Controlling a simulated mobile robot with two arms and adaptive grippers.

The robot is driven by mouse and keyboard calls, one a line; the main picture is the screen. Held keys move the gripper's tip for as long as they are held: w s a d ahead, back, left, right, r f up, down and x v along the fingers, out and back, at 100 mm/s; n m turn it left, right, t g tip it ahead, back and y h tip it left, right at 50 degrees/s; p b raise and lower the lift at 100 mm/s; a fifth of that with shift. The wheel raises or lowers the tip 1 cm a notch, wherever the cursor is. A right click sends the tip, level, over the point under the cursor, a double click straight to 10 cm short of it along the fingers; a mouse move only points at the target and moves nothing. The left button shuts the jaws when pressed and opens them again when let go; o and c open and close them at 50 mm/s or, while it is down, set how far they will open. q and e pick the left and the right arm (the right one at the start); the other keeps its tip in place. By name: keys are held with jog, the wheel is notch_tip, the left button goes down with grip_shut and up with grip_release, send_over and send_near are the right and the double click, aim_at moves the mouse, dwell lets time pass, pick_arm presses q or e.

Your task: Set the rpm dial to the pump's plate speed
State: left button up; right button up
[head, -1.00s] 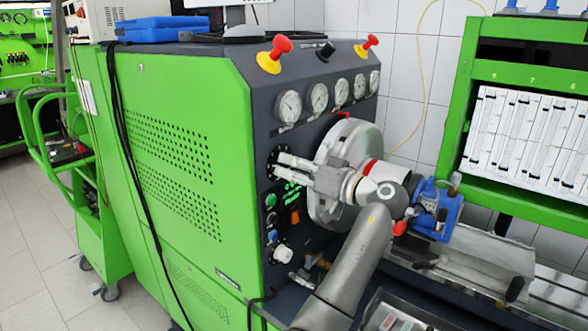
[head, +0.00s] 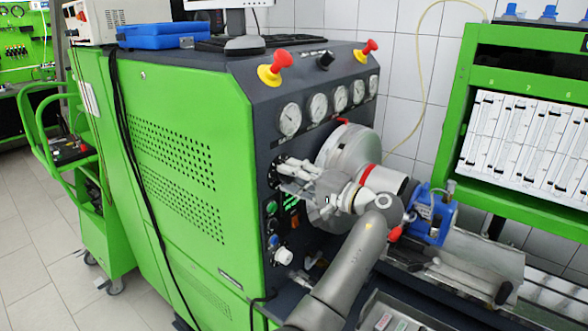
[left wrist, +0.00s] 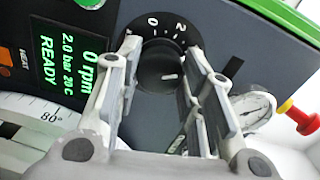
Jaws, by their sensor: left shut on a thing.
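The rpm dial (left wrist: 158,72) is a dark round knob with a white pointer mark, on a black scale where 0 and 2 can be read. My left gripper (left wrist: 163,58) has its fingers on both sides of the knob and is shut on it. In the head view my left gripper (head: 284,170) reaches the front panel and hides most of the dial. The display (left wrist: 70,55) reads 0 rpm, 2.0 bar, 20 °C and READY. The blue pump (head: 432,215) sits to the right of my wrist; its plate cannot be read. My right gripper is not in view.
A large grey disc (head: 345,150) stands close behind my gripper. Several gauges (head: 318,107) line the panel above. Red knobs on yellow bases (head: 278,62) stand on top. A white knob (head: 283,256) and buttons lie below. The measuring rack (head: 525,150) stands at right.

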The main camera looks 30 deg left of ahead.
pick_arm(q)
jog(key=shift+m+p, duration=4.8)
jog(key=shift+m, duration=2.1)
jog(key=o, duration=1)
jog(key=shift+o, duration=0.2)
jog(key=shift+d, duration=0.1)
